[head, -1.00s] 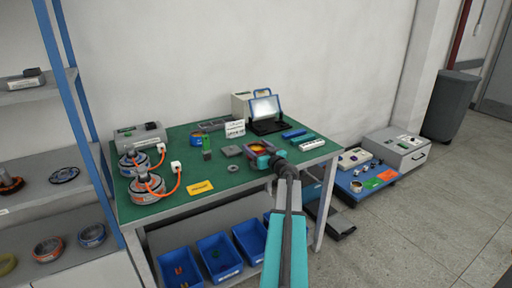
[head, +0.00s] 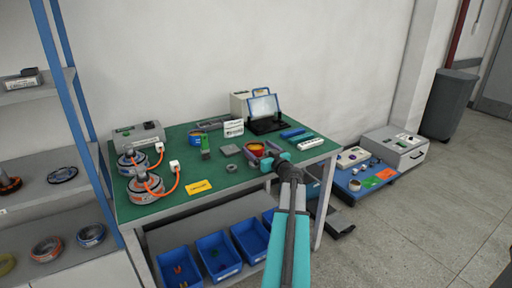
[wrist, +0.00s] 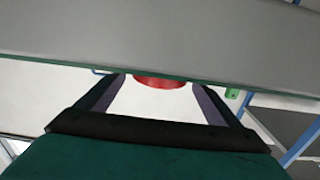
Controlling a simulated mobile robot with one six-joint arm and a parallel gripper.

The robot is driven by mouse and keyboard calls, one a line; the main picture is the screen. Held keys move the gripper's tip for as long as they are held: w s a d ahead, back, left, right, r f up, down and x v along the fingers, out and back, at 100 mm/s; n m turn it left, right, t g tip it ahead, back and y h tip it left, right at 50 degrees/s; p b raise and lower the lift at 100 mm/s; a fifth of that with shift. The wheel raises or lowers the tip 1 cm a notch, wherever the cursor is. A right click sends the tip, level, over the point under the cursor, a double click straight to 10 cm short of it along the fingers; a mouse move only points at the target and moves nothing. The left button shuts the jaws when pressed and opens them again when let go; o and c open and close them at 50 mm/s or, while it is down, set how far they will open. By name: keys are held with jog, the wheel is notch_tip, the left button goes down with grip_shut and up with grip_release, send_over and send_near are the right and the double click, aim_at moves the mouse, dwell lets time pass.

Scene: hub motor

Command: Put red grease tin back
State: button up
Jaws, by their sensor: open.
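The red grease tin (head: 257,149), with yellow showing on it, stands near the right front part of the green-topped workbench (head: 225,180). My gripper (head: 262,149) reaches over the front edge of the bench at the tin. Its jaws are open, one finger on each side of the tin. In the wrist view, which looks upside down, the red tin (wrist: 160,82) shows between and just beyond the two fingertips (wrist: 160,90). Most of the tin is cut off there by the grey band and green edge. I cannot tell whether a finger touches it.
A grey block (head: 230,150) and a grey ring (head: 231,168) lie left of the tin. A laptop-like device (head: 265,112) stands at the back. A yellow card (head: 198,187) lies at the front, with open mat around it.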

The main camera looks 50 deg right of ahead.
jog(key=v, duration=0.8)
jog(key=shift+s+a, duration=0.1)
jog(key=shift+s, duration=0.2)
jog(key=shift+s, duration=0.1)
dwell(0.4)
